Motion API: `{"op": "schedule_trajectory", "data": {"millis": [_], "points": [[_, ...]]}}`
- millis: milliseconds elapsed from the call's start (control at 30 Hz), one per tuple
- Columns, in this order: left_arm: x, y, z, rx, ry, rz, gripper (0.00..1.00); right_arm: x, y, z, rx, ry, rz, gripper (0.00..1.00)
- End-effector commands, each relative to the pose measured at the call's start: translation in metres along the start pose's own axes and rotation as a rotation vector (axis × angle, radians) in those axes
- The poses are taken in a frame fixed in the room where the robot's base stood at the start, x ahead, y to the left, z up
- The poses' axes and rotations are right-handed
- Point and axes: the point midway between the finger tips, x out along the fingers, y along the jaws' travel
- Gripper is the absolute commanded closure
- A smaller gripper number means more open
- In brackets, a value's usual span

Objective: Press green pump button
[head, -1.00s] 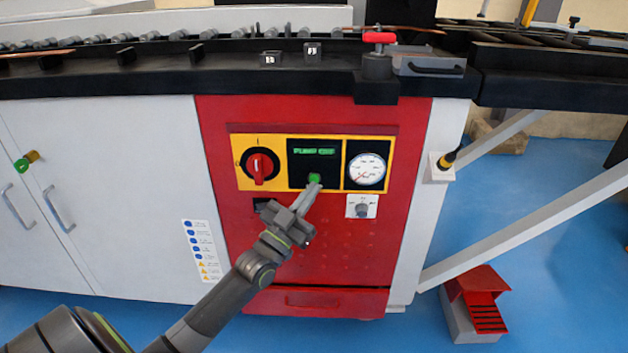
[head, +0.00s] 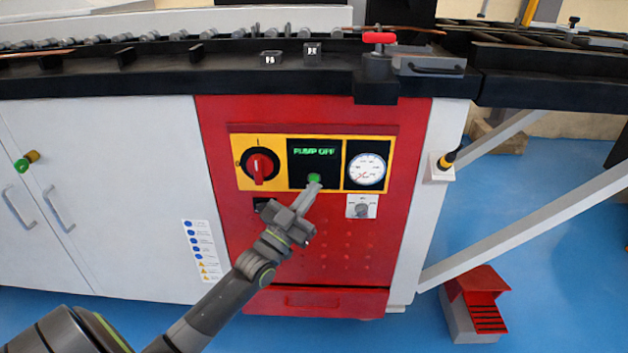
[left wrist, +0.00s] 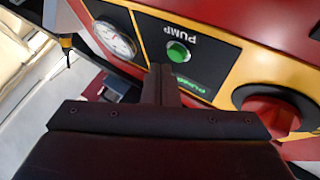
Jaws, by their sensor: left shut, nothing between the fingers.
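The green pump button (head: 314,179) sits on a black panel (head: 297,176) in the yellow-framed control strip on the red cabinet front. A green display (head: 314,152) above it reads "PUMP OFF". My left gripper (head: 315,188) is shut and empty, its fingertips just below the button in the head view. In the left wrist view the button (left wrist: 178,52) shows whole and uncovered, with the shut fingers (left wrist: 160,72) beside its lower left. I cannot tell whether the fingertips touch the panel. My right gripper is in neither view.
A red rotary switch (head: 260,167) is left of the button and a pressure gauge (head: 367,169) right of it. A small knob (head: 362,207) sits below the gauge. A red foot pedal (head: 478,290) stands on the blue floor at right. The workbench edge (head: 190,82) juts out above.

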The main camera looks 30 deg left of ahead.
Motion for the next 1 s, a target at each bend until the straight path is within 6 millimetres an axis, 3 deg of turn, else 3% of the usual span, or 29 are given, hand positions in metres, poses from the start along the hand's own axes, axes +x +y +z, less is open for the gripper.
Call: {"op": "schedule_trajectory", "data": {"millis": [1000], "points": [[0.0083,-0.0059,0.0057,0.001,0.001,0.0,1.0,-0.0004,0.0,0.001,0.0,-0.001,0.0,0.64]]}}
